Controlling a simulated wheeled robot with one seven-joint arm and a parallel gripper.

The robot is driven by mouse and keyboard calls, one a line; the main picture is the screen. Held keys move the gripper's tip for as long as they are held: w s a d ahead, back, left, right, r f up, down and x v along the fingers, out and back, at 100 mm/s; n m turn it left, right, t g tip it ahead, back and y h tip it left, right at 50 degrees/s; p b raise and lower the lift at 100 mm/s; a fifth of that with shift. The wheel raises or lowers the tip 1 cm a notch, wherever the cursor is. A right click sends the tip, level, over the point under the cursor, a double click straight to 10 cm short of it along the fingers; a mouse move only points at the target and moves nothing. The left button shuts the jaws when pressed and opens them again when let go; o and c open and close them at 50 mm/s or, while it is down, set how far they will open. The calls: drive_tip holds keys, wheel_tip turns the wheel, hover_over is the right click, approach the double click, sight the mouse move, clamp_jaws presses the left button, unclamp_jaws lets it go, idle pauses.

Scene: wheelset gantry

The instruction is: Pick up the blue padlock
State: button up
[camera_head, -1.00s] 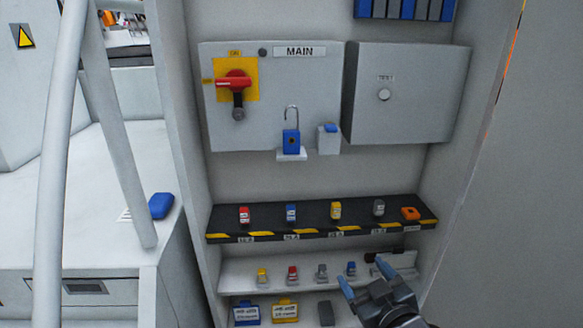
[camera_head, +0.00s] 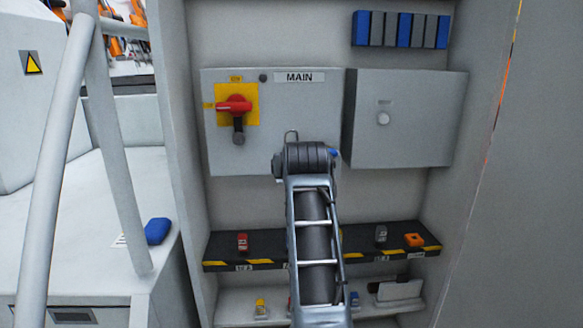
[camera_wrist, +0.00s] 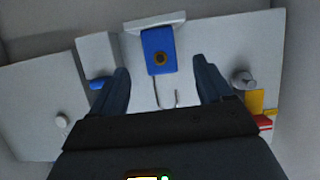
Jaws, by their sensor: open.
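My gripper (camera_wrist: 161,68) is open, with one dark finger on each side of the padlock. A gap shows between each finger and the body; whether the fingers reach its depth I cannot tell.
The panel carries a red switch handle (camera_head: 235,104). A white box with a blue part (camera_wrist: 97,55) stands beside the padlock. A grey box (camera_head: 402,120) is on the right. A black shelf (camera_head: 265,262) with small coloured items lies below. Cabinet walls enclose both sides.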

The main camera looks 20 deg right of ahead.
drive_tip(key=shift+p+x, duration=0.55)
drive_tip(key=shift+x, duration=3.35)
drive_tip(key=shift+c, duration=0.4)
drive_tip(key=c, duration=1)
